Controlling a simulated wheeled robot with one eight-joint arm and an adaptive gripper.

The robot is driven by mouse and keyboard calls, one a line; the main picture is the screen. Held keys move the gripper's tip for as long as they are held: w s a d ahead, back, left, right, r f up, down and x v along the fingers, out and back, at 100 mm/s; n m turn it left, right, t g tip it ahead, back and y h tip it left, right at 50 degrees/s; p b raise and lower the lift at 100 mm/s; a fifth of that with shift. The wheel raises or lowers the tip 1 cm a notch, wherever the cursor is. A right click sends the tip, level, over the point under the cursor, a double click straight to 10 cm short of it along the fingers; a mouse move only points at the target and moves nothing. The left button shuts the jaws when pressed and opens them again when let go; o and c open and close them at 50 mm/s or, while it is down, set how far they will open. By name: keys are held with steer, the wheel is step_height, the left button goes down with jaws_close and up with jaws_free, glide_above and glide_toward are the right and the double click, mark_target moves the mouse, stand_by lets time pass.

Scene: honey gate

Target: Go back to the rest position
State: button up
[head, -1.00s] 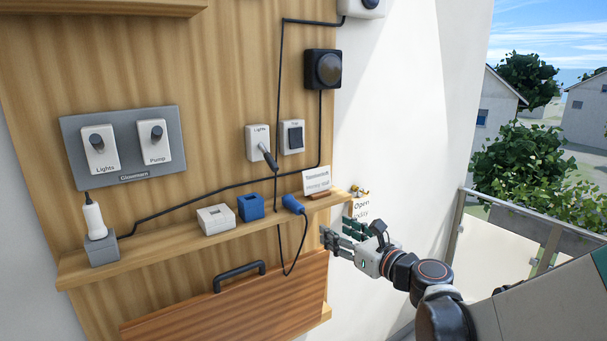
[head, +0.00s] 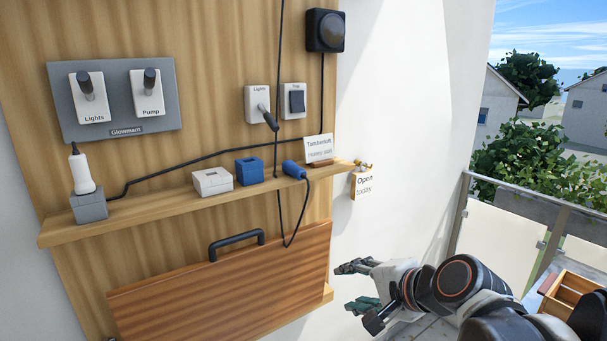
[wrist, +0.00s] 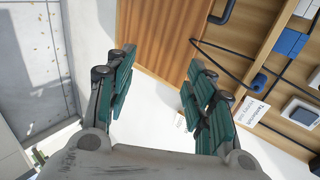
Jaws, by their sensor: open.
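My gripper (head: 358,285) is at the lower right in the head view, in front of the white wall and to the right of the wooden panel. In the wrist view my gripper (wrist: 160,95) has its two green-padded fingers wide apart with nothing between them. It touches nothing that I can see. The shelf (head: 150,220) and its items are up and to the left of my gripper in the head view.
The shelf holds a white plug in a grey block (head: 90,207), a white box (head: 212,181), a blue box (head: 249,171), a blue plug (head: 293,169) and a small sign (head: 319,148). A brown flap with handle (head: 236,243) hangs below. A wooden crate (head: 575,292) and railing (head: 545,238) are at right.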

steer(key=s+d+f+n+g+h+b, duration=0.2)
steer(key=s+d+f+n+h+b, duration=0.3)
steer(key=s, duration=0.9)
steer(key=d+f+n+b, duration=0.2)
steer(key=d+f+n, duration=0.2)
steer(key=f+n, duration=0.2)
steer(key=shift+d+f+n+h, duration=0.4)
steer(key=shift+f, duration=0.4)
steer(key=shift+c, duration=0.5)
